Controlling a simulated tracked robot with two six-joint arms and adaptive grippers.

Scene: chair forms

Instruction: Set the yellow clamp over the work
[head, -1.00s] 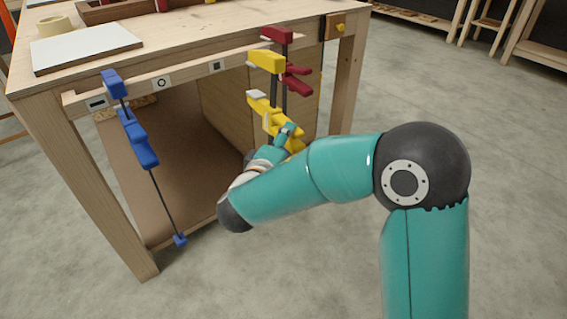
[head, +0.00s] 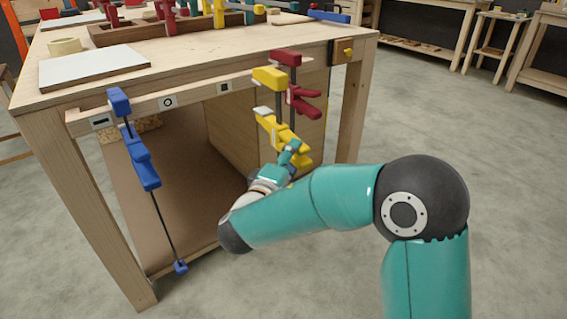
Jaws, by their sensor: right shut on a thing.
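The yellow clamp (head: 271,78) is upright at the bench's front rail, to the right of the dark square mark (head: 223,88). Its upper jaw is near the rail and its lower yellow part hangs below. My right gripper (head: 290,153) is shut on that lower part; its fingers are partly hidden by the clamp and my wrist. I cannot tell whether the clamp touches the rail. A white board (head: 95,68) lies flat on the bench top; I cannot tell whether it is the work. My left gripper is out of view.
A blue clamp (head: 144,172) hangs on the rail at left, and a red clamp (head: 286,58) is close behind the yellow one.

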